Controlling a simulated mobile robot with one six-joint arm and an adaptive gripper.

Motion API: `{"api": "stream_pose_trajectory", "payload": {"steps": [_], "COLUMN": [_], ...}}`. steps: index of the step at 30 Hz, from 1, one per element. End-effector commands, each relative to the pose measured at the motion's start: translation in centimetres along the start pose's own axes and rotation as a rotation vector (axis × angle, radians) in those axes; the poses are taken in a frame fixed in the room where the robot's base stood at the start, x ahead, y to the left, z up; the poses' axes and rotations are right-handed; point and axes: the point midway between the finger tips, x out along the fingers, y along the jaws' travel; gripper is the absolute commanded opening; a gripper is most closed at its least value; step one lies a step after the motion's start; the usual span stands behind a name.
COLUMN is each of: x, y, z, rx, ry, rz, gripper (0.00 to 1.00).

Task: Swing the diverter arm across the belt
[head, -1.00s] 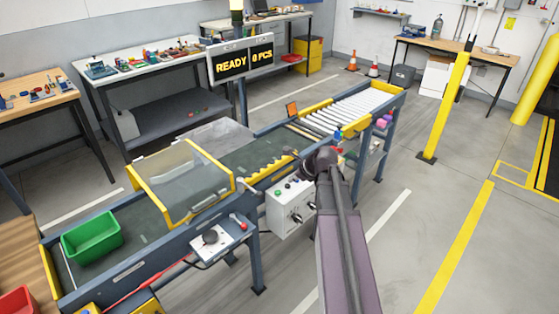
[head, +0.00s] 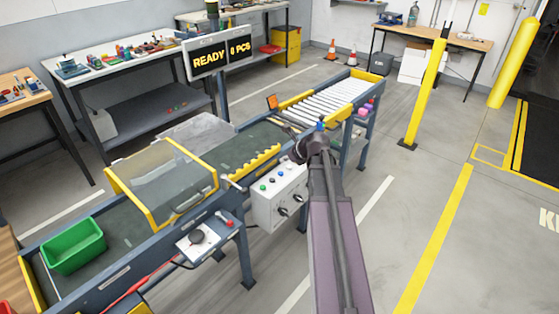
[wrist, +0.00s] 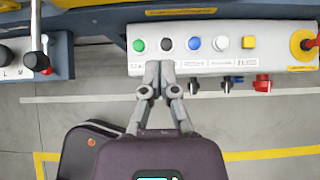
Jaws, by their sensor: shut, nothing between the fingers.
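A yellow, tooth-edged bar (head: 254,165) lies along the near side of the dark belt (head: 232,147); it looks like the diverter arm, but I cannot be sure. A lever with a black ball end (wrist: 37,57) stands at the far left of the wrist view, left of my gripper. My gripper (wrist: 158,68) is shut and empty, its tips at the lower edge of the white control box (wrist: 215,45). I cannot tell whether they touch it. In the head view my arm hides the fingers.
The control box (head: 279,196) carries coloured buttons and knobs on the conveyor's near side. A clear-topped yellow guard (head: 160,180) covers part of the belt, and a green bin (head: 73,246) sits left of it. A yellow post (head: 424,95) stands right on open floor.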

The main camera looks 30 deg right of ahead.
Motion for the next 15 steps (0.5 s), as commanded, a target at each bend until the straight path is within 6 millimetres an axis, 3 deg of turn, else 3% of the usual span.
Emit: {"api": "stream_pose_trajectory", "payload": {"steps": [15], "x": [5.1], "y": [-0.1], "z": [-0.2], "rx": [-0.001], "ry": [0.000], "rz": [0.000], "gripper": [0.00]}}
